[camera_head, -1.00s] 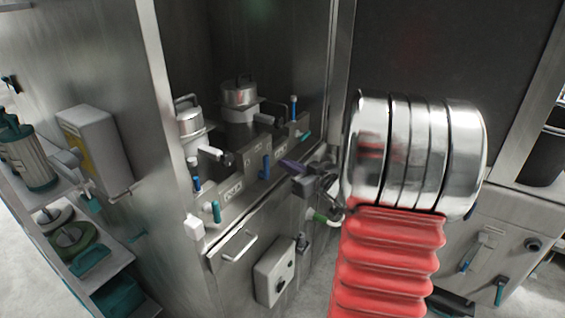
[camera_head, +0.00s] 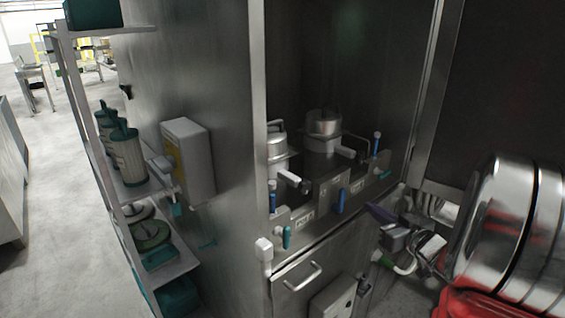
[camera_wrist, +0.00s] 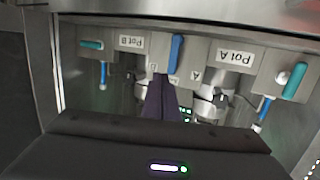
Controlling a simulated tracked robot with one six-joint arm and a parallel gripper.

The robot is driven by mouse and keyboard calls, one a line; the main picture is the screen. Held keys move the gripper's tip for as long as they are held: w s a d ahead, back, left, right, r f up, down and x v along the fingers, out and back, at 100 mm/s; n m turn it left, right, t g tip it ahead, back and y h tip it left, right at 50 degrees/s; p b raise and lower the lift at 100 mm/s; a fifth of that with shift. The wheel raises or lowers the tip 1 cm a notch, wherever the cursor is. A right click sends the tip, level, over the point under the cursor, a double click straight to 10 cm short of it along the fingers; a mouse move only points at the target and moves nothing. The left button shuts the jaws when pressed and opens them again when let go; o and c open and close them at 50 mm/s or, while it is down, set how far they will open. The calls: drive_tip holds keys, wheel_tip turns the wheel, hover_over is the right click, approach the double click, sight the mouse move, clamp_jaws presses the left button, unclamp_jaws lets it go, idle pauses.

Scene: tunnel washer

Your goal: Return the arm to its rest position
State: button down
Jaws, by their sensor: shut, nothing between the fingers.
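My gripper (camera_head: 378,211) is at the right of the head view, in front of the steel washer cabinet and just right of the middle blue lever (camera_head: 340,201). In the wrist view, its dark purple fingers (camera_wrist: 161,95) are together with nothing between them. They point toward the labelled panel, with the blue lever (camera_wrist: 175,54) just beyond their tips. Whether they touch it cannot be told. My arm's chrome rings and red sleeve fill the lower right of the head view.
Two steel pots (camera_head: 324,128) stand in the cabinet recess behind the valve panel (camera_head: 322,205). A drawer handle (camera_head: 302,277) juts out below. A shelf rack (camera_head: 150,189) with bottles and a grey wall box (camera_head: 188,160) stand left. Open floor (camera_head: 55,230) lies far left.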

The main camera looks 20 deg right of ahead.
drive_tip(key=s+d+f+m+g+h, duration=0.1)
drive_tip(key=s+d+f+g+h, duration=0.15)
drive_tip(key=d+f, duration=0.3)
drive_tip(key=s+f+m+g+h, duration=0.3)
drive_tip(key=s+m+g+h, duration=0.1)
drive_tip(key=s+g, duration=0.45)
drive_tip(key=s+a+r+n+y, duration=0.1)
drive_tip(key=s+a+r+y, duration=0.1)
drive_tip(key=a, duration=1)
drive_tip(key=s+a+r+n+y, duration=0.2)
drive_tip(key=a+r, duration=0.2)
drive_tip(key=a, duration=0.9)
drive_tip(key=s+a+r+n+y, duration=0.2)
drive_tip(key=a+r, duration=0.1)
drive_tip(key=a, duration=0.9)
drive_tip(key=shift+s+a+r, duration=0.35)
drive_tip(key=shift+a+y, duration=0.1)
drive_tip(key=shift+y, duration=0.15)
